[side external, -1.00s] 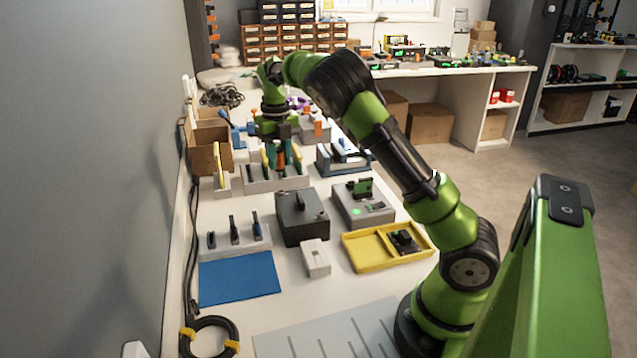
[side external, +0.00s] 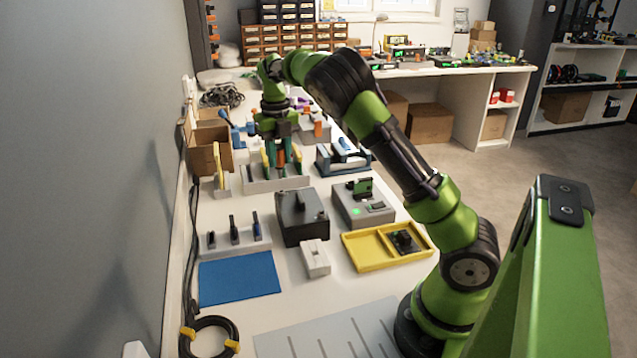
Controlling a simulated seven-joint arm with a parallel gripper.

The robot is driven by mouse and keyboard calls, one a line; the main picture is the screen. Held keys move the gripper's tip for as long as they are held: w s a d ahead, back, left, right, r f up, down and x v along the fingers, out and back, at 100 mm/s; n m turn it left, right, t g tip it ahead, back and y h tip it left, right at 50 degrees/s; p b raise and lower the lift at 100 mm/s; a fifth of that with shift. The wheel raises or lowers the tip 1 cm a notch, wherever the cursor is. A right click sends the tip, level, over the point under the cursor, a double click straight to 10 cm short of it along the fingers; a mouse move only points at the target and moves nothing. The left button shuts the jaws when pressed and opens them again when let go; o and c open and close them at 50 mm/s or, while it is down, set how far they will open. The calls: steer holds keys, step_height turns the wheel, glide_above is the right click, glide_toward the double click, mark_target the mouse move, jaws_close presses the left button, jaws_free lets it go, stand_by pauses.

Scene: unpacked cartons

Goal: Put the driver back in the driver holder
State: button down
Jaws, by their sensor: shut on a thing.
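The driver holder (side external: 262,186) looks to be the long light-grey rack at mid-table, with several yellow- and green-handled tools standing in it. My gripper (side external: 282,163) points down over the right half of this rack. Its teal fingers are shut on an upright driver (side external: 281,158) with an orange-red and dark handle. The driver's lower end is hidden at the rack, so I cannot tell whether it is inside a slot or just above or behind it.
A grey-black box (side external: 302,218), a grey device (side external: 362,208) and a yellow tray (side external: 368,262) stand nearer. A blue clamp-like tool (side external: 343,158) is to the right of the rack, and a cardboard box (side external: 208,160) to the left. A blue mat (side external: 238,278) lies at the front left.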

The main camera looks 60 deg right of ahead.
steer(key=s+a+n, duration=1)
steer(key=s, duration=0.2)
steer(key=s+f+n, duration=0.4)
steer(key=f+n, duration=0.3)
steer(key=shift+s+a+n, duration=0.15)
steer(key=shift+a+n, duration=0.25)
steer(key=shift+a, duration=0.05)
steer(key=shift+f, duration=0.2)
steer(key=shift+f, duration=1.75)
steer(key=c, duration=0.8)
jaws_free()
steer(key=shift+o, duration=0.2)
